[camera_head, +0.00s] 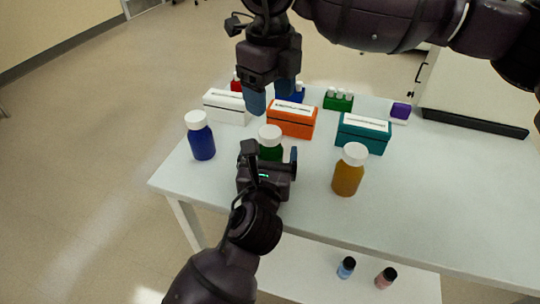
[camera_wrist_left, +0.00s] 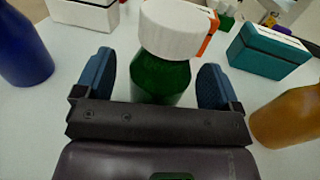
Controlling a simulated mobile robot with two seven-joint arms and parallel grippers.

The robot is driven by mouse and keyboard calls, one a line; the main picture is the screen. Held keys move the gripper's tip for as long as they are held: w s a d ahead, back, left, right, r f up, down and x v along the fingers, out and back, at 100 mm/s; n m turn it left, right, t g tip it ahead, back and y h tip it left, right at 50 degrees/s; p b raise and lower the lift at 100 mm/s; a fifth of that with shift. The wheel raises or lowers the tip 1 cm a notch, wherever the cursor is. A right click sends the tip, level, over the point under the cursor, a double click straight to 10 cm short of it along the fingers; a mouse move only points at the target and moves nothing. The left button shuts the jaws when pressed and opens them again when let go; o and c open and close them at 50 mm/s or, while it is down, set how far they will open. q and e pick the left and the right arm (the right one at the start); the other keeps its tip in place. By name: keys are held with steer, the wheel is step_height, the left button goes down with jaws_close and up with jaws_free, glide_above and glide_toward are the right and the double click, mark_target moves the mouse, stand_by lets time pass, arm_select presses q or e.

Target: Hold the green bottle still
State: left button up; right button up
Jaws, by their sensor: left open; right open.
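The green bottle (camera_head: 271,146) with a white cap stands upright on the white table, partly hidden behind my left gripper (camera_head: 268,158). In the left wrist view the green bottle (camera_wrist_left: 160,79) stands between the two blue fingers of my left gripper (camera_wrist_left: 152,85). The fingers are open, with a gap visible on each side of the bottle. My right gripper (camera_head: 270,98) is open, fingers pointing down, above and behind the green bottle, over the area of the white and orange boxes. It appears empty.
A blue bottle (camera_head: 202,142) stands left and an amber bottle (camera_head: 347,175) right of the green one. Behind are white (camera_head: 227,108), orange (camera_head: 291,121) and teal (camera_head: 363,135) boxes, and a green rack (camera_head: 338,100). The right of the table (camera_head: 455,180) is clear.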

mark_target(270, 131)
arm_select(q)
steer(key=shift+w, duration=0.5)
jaws_close()
arm_select(e)
steer(key=m, duration=1.2)
steer(key=shift+m, duration=0.3)
steer(key=m, duration=0.5)
steer(key=shift+m, duration=0.3)
steer(key=shift+f, duration=3.95)
